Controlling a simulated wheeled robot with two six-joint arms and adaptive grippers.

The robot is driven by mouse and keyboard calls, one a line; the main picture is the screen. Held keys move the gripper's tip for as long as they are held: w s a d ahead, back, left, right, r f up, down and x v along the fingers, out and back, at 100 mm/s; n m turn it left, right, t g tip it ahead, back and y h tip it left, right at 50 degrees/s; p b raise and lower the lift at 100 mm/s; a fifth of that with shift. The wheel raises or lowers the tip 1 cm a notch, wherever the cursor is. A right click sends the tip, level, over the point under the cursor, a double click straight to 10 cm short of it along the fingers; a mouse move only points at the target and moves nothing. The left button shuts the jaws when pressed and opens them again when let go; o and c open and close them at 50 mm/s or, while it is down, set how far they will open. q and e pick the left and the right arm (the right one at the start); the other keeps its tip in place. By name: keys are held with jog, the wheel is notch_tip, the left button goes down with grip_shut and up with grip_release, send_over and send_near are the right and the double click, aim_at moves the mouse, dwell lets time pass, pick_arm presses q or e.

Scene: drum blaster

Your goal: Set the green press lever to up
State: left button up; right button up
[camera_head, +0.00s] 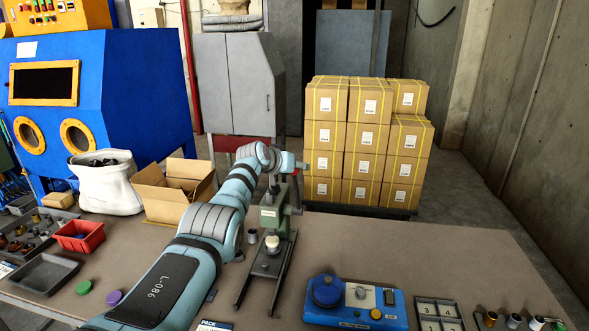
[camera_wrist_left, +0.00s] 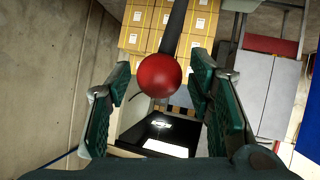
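The green press (camera_head: 272,214) stands on dark rails on the table, right of my left arm. Its lever ends in a red ball knob (camera_head: 302,166), high at the press's right side. In the left wrist view the red knob (camera_wrist_left: 158,76) is large, with the dark lever bar (camera_wrist_left: 174,28) running away above it. My left gripper (camera_head: 285,160) is at the top of the press beside the knob. Its fingers (camera_wrist_left: 160,95) are spread, one on each side of the knob, with visible gaps. My arm's end hides part of the press top. My right gripper is not in view.
A blue device (camera_head: 375,305) and a grey tray (camera_head: 440,312) lie right of the press. An open cardboard box (camera_head: 172,190), a white sack (camera_head: 108,185) and a red bin (camera_head: 80,236) are at left. Stacked cartons (camera_head: 365,145) stand behind.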

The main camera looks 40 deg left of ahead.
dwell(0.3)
pick_arm(q)
jog(key=v, duration=1.2)
jog(key=shift+w+f, duration=0.1)
